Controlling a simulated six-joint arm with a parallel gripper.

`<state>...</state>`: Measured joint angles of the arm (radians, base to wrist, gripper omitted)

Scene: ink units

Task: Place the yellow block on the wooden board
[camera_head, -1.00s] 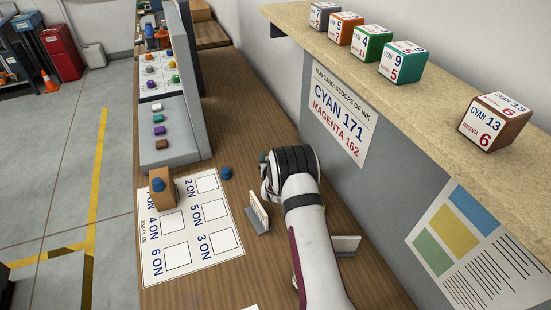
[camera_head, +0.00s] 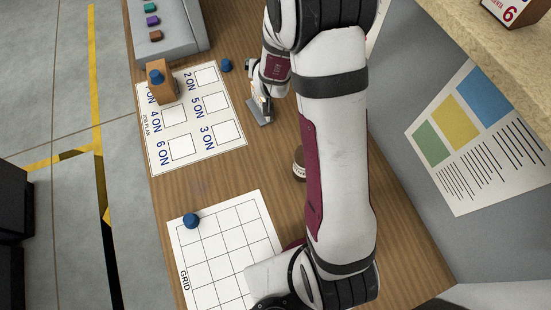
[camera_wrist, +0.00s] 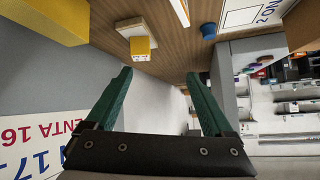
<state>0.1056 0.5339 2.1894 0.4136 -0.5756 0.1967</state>
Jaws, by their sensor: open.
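In the wrist view, a small yellow block (camera_wrist: 140,47) is beside or against a pale piece (camera_wrist: 128,27) on the brown tabletop. A larger yellow thing (camera_wrist: 45,20) fills the upper left corner, cut off by the frame. The wooden board cannot be told for certain; a tan wooden piece (camera_head: 162,85) carries a blue knob on the job plan sheet. My gripper (camera_wrist: 160,78) is open, its green fingers apart with nothing between them.
A blue knob (camera_head: 226,65) lies near the job plan (camera_head: 195,128). Another (camera_head: 191,220) lies on the grid sheet (camera_head: 230,235). The grey wall (camera_head: 440,185) and beige shelf (camera_head: 510,50) bound the right side.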

